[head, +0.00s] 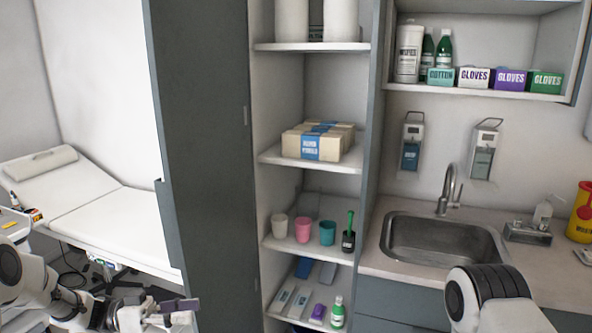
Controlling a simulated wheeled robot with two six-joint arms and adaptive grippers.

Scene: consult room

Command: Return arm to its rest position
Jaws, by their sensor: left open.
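My left arm comes in low from the left edge, and its gripper (182,313) is at the bottom of the head view, in front of the lower part of the tall grey cabinet door (205,130). Its fingers are apart and I see nothing held between them. My right arm (490,300) shows at the bottom right as a white link with a black ribbed joint, in front of the counter. The right gripper is out of the picture.
An open shelf unit (310,247) holds cups, boxes, packets and a green bottle. To its right are a sink (440,240) with a tap and a yellow container (582,212) on the counter. A white examination couch (95,220) stands at the left.

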